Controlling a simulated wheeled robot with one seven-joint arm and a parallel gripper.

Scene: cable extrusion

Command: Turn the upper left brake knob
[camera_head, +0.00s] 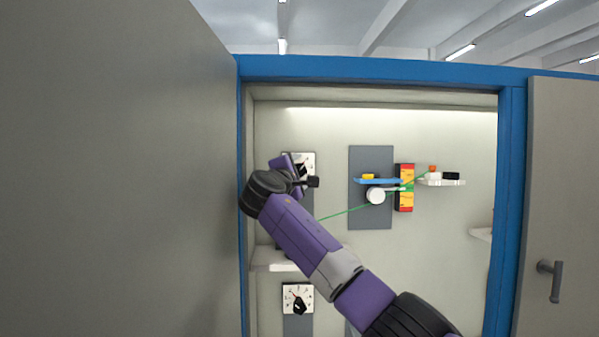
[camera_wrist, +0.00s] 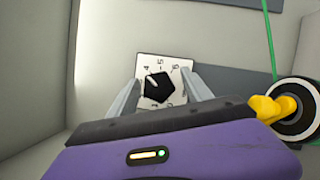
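The upper left brake knob (camera_wrist: 158,88) is black and many-sided, on a white dial plate (camera_wrist: 179,65) with printed numbers. A white pointer mark shows on it. In the head view its plate (camera_head: 308,158) is partly hidden behind my gripper and wrist. My gripper (camera_wrist: 160,83) reaches toward the knob with its two grey fingers apart, one on each side of the knob in the wrist view. Whether the fingers touch the knob cannot be told. In the head view the fingertips are hard to make out.
A lower dial with a black knob (camera_head: 298,305) sits below. A green cable (camera_head: 345,212) runs to a white roller (camera_head: 376,195) near a blue bar (camera_head: 378,181). A red and yellow block (camera_head: 405,188) stands right of it. The blue cabinet frame (camera_head: 370,68) surrounds the opening; an open door (camera_head: 120,180) stands left.

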